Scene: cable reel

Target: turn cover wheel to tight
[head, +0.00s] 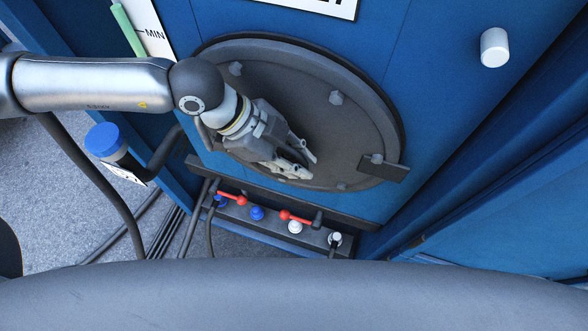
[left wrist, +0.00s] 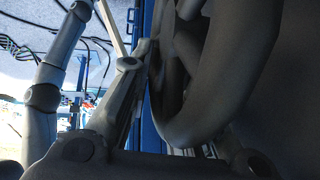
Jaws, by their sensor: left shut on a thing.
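A large round dark cover (head: 340,125) with bolts around its edge is set in the blue panel. My left gripper (head: 306,168) is in front of the lower middle of the cover, its fingers pointing down and right. In the left wrist view a thick, dark, curved rim of the cover wheel (left wrist: 222,105) fills the middle, close to the camera and beside the grey finger. The left gripper is shut on this wheel. In the head view the wheel is mostly hidden by the gripper and hard to tell from the dark cover. My right gripper is not in view.
Below the cover is a dark manifold bar (head: 262,222) with red levers and blue and white caps. A blue-capped cylinder (head: 104,140) stands at left near a green gauge tube (head: 128,30). A white knob (head: 494,47) sticks out at upper right. Dark hoses run along the floor at left.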

